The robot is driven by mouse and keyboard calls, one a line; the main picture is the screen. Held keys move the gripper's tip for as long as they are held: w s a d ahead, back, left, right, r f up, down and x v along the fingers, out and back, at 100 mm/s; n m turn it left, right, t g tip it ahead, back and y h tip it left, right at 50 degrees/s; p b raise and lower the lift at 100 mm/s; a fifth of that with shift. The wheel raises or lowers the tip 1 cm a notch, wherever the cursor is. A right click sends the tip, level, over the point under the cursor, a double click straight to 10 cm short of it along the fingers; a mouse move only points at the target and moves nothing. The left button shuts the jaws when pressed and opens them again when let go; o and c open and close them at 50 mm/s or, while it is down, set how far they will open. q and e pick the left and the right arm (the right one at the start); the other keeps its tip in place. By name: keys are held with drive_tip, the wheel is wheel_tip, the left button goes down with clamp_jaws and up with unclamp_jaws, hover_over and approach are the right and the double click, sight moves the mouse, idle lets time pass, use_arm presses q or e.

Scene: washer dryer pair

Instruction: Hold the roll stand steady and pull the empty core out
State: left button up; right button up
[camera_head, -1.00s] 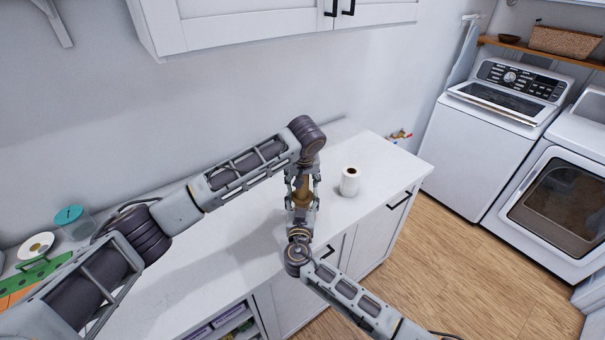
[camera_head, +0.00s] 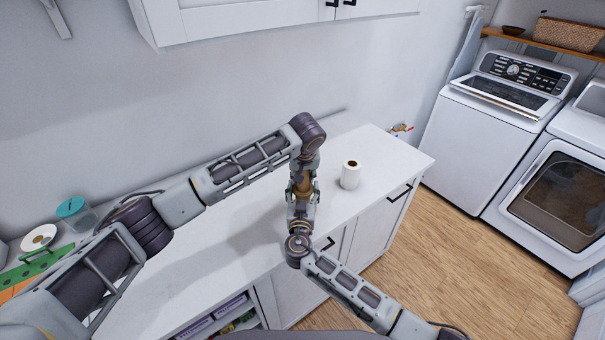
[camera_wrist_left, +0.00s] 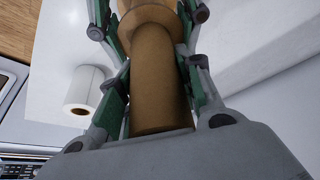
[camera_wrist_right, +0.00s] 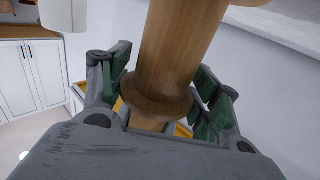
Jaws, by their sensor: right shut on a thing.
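The brown roll stand with its core (camera_head: 304,186) is largely hidden between my two grippers in the head view. In the left wrist view the plain brown core (camera_wrist_left: 160,85) runs between the fingers, with a paler wooden flange (camera_wrist_left: 150,20) beyond it. My left gripper (camera_wrist_left: 150,75) is around it from above, its green pads close on both sides with a narrow gap showing at one side. In the right wrist view the wood-grained stand (camera_wrist_right: 175,50) has a raised ring. My right gripper (camera_wrist_right: 162,88) is shut on the stand from the front side.
A white paper roll (camera_head: 350,175) stands on the white counter (camera_head: 235,235) right of the grippers. A teal-lidded container (camera_head: 73,210) and a green board (camera_head: 38,268) lie at the far left. Upper cabinets (camera_head: 260,18) hang above; the washer (camera_head: 500,105) stands at right.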

use_arm(q)
drive_tip(key=c, duration=0.6)
drive_tip(key=shift+r, duration=0.15)
wheel_tip(320, 180, up, 11)
idle(2.7)
drive_tip(key=shift+r, duration=0.1)
idle(0.4)
use_arm(e)
drive_tip(key=o, duration=1.4)
drive_tip(key=shift+s, duration=0.1)
